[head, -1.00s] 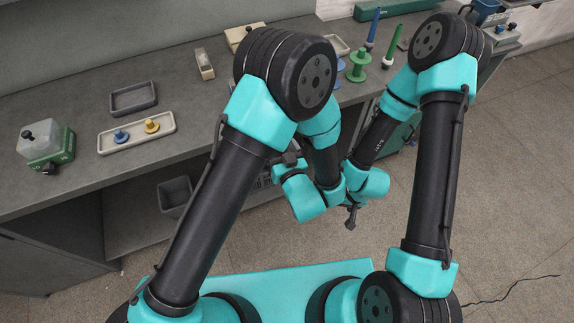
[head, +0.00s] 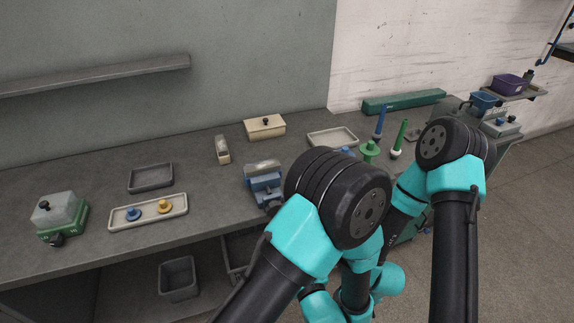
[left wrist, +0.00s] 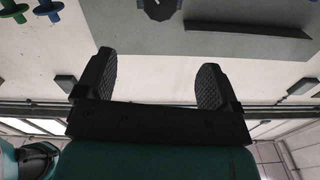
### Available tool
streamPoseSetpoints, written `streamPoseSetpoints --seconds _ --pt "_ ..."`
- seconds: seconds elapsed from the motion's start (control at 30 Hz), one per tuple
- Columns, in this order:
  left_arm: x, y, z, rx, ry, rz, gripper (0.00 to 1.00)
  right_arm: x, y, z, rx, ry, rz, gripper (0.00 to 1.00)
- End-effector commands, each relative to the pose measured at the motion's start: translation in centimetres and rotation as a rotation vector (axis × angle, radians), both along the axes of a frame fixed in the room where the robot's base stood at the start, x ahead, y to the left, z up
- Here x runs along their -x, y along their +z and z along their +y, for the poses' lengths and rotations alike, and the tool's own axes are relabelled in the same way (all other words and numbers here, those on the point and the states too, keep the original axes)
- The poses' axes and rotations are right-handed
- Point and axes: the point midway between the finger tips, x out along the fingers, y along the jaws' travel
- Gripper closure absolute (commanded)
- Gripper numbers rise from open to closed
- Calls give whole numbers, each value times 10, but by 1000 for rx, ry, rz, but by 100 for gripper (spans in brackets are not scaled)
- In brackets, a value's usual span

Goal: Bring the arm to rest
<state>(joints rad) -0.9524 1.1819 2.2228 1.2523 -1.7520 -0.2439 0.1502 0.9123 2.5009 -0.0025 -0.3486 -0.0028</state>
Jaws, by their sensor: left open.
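My left arm (head: 340,195) is folded in front of the bench in the head view, with its elbow standing high. Its gripper is hidden there behind and below the arm. In the left wrist view my left gripper (left wrist: 158,72) is open, its two dark fingers wide apart with nothing between them. My right arm (head: 455,155) is folded at the right of the head view, and its gripper does not show.
The grey bench (head: 100,255) holds a long tray (head: 125,220) with blue and yellow pieces, a dark tray (head: 150,178), a green-based box (head: 62,218), a cream box (head: 264,127), a blue device (head: 264,180) and a green spool (head: 369,152). The floor at right is clear.

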Motion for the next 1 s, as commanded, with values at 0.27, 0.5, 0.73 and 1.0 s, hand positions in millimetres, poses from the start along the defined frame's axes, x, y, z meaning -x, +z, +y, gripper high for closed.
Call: streamPoseSetpoints --seconds 0.27,0.5,0.73,1.0 --pt "-27 -23 23 63 -17 118 13 0 0 0 0 0 0 13" --pt "-63 -73 72 203 -61 371 13 0 0 0 0 0 0 13" --pt "-74 -119 121 342 -103 623 13 0 0 0 0 0 0 13" --pt "-57 -163 178 495 -150 910 13 0 0 0 0 0 0 13"
